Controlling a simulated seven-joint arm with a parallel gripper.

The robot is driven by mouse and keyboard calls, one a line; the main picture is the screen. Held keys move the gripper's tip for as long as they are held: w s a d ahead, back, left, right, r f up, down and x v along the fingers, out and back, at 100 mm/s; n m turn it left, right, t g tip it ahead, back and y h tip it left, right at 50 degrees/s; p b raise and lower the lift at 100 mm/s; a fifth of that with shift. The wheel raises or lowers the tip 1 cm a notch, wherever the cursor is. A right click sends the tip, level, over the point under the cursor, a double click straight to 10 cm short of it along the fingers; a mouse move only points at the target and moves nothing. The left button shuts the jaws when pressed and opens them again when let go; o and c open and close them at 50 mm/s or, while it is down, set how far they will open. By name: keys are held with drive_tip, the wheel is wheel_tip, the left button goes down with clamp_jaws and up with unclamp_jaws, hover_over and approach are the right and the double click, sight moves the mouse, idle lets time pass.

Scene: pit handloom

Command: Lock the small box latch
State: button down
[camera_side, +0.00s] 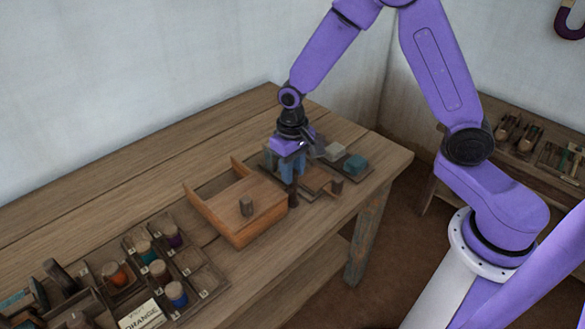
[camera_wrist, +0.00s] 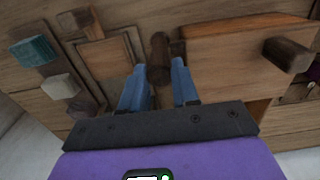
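A small wooden box (camera_side: 316,179) with a framed lid sits on the bench near its right end; it also shows in the wrist view (camera_wrist: 106,58). A dark round wooden peg (camera_wrist: 160,60), which looks like the latch handle, stands at the box's side; in the side view it shows below my fingers (camera_side: 293,195). My gripper (camera_wrist: 159,66) has its two blue fingers apart, pointing down, one to each side of the peg in the wrist view. Narrow gaps show between peg and fingers. In the side view my gripper (camera_side: 291,176) hides part of the box.
A larger wooden box (camera_side: 238,224) with a knob stands left of the small one. A tray with a teal block (camera_side: 355,163) and a grey block (camera_side: 333,151) lies behind right. Dye-jar compartments (camera_side: 156,265) and an "ORANGE" card (camera_side: 140,314) fill the front left.

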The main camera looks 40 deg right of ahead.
drive_tip(key=shift+n, duration=0.3)
drive_tip(key=n, duration=0.3)
drive_tip(key=shift+n, duration=0.4)
drive_tip(key=n, duration=0.9)
drive_tip(key=shift+n, duration=2.2)
drive_tip(key=c, duration=0.8)
unclamp_jaws()
drive_tip(key=shift+r, duration=0.15)
wheel_tip(320, 180, up, 17)
drive_tip(key=shift+r, duration=0.1)
